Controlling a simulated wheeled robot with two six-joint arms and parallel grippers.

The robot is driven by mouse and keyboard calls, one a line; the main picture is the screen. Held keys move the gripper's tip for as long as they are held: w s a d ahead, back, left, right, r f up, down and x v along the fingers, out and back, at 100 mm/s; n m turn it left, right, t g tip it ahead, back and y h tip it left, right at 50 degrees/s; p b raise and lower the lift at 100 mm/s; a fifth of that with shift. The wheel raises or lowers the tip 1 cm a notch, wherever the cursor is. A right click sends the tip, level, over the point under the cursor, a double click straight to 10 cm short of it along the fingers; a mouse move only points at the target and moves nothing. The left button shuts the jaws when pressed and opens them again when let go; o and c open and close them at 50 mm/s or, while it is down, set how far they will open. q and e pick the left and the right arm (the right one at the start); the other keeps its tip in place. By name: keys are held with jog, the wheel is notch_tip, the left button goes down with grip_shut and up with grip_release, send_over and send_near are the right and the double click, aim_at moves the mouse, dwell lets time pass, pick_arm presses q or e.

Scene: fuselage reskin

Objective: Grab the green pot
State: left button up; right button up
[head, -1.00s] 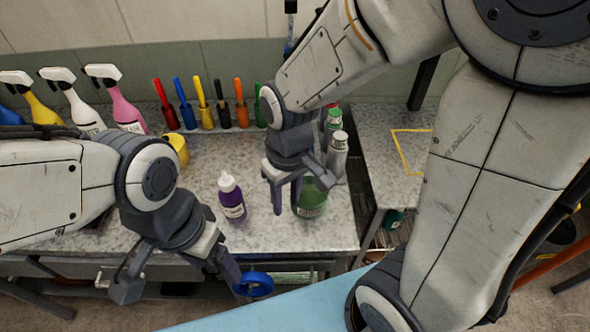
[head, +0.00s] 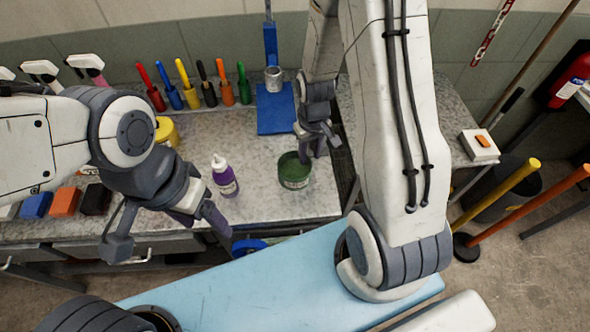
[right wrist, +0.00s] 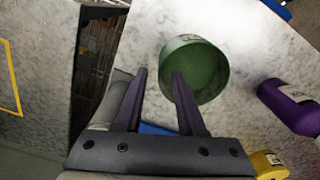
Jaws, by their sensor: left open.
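The green pot (head: 294,172), round and open-topped, stands on the grey speckled bench near its front right corner. It also shows in the right wrist view (right wrist: 207,70). My right gripper (head: 318,148) is just behind and right of the pot in the head view. In the right wrist view its two purple fingers (right wrist: 160,74) are apart. One finger overlaps the pot's inside, the other is outside, and the near rim shows between them; I cannot tell whether they touch it. My left gripper (head: 172,238) is open and empty at the bench's front edge.
A purple bottle (head: 224,177) stands left of the pot. A yellow pot (head: 166,131) and a row of coloured markers (head: 195,90) are further back. A blue board (head: 276,110) lies behind the pot. A gap separates the bench from the right table (head: 452,120).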

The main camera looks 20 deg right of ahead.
aim_at(309, 159)
jog(key=shift+f+p, duration=0.4)
jog(key=shift+f, duration=1.4)
jog(key=shift+c, duration=0.3)
grip_shut()
jog(key=shift+w, duration=0.1)
